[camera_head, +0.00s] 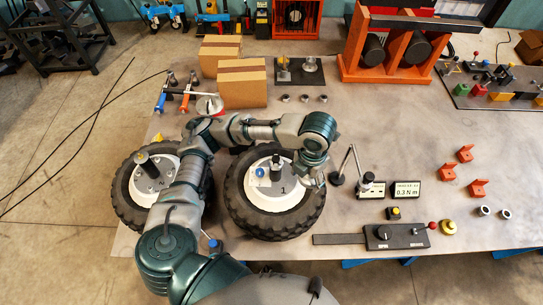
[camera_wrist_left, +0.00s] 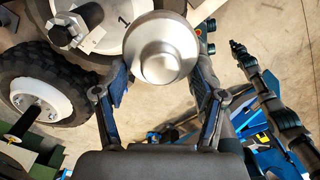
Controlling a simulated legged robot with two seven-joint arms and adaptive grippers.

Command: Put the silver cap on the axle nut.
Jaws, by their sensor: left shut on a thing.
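My left gripper (camera_head: 318,180) hangs at the right side of the wheel marked 1 (camera_head: 236,200). In the left wrist view its two fingers are shut on the silver cap (camera_wrist_left: 163,55), a round, stepped metal piece. The cap is hard to make out in the head view. The dark axle end with its nut (camera_head: 276,163) stands up from the white hub of wheel 1. It also shows in the left wrist view (camera_wrist_left: 62,35), to the left of the cap and apart from it. My right gripper is not in view.
A second wheel (camera_head: 125,200) lies left under my left arm. A thin stand (camera_head: 338,178) and small displays (camera_head: 407,190) are close to the gripper's right. Cardboard boxes (camera_head: 243,85) and an orange rack (camera_head: 385,70) stand behind. The table's middle right is mostly clear.

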